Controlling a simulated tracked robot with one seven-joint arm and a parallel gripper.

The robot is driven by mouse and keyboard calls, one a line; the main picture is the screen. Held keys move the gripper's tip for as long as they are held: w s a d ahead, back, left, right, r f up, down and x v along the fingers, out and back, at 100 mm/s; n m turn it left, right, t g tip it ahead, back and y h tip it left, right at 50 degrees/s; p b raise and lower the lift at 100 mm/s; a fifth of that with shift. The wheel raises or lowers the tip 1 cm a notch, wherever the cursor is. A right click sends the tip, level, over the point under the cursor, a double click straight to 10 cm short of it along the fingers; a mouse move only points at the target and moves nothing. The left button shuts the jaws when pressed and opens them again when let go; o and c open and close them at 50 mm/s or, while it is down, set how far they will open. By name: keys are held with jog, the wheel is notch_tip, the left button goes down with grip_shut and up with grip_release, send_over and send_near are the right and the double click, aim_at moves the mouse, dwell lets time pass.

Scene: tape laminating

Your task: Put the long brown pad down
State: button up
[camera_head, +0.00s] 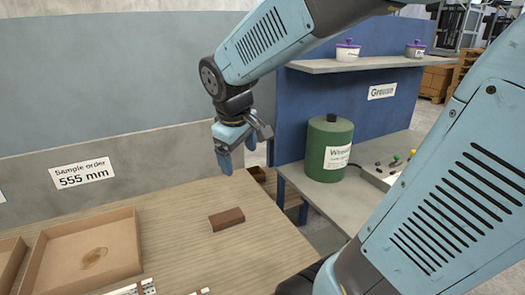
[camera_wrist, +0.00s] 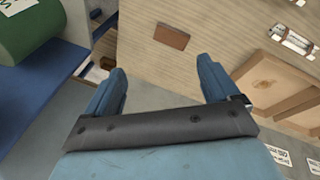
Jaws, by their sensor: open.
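The brown pad (camera_head: 226,219) lies flat on the wooden table (camera_head: 205,260), to the right of the cardboard tray. It also shows in the wrist view (camera_wrist: 172,37), ahead of my fingers and apart from them. My gripper (camera_head: 237,150) is open and empty, raised above the far side of the table. Its two blue fingers (camera_wrist: 162,85) stand wide apart in the wrist view with nothing between them.
A cardboard tray (camera_head: 120,217) with a round stain stands at the left. Metal parts (camera_head: 135,289) lie at the front edge. A green canister (camera_head: 328,148) stands on the grey side bench (camera_head: 310,178) at the right. The table around the pad is clear.

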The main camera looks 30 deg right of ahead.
jog(key=s+r+m+t+y, duration=0.1)
jog(key=s+r+m, duration=0.1)
jog(key=s+m, duration=0.1)
jog(key=s+d+r+m+t, duration=0.1)
jog(key=s+r+m, duration=0.1)
jog(key=s, duration=0.4)
jog(key=shift+s+d+r+m+y, duration=0.15)
jog(key=shift+s+r+m+y, duration=0.15)
jog(key=shift+m+y, duration=0.1)
dwell(0.7)
jog(key=shift+o, duration=0.4)
jog(key=shift+w, duration=0.1)
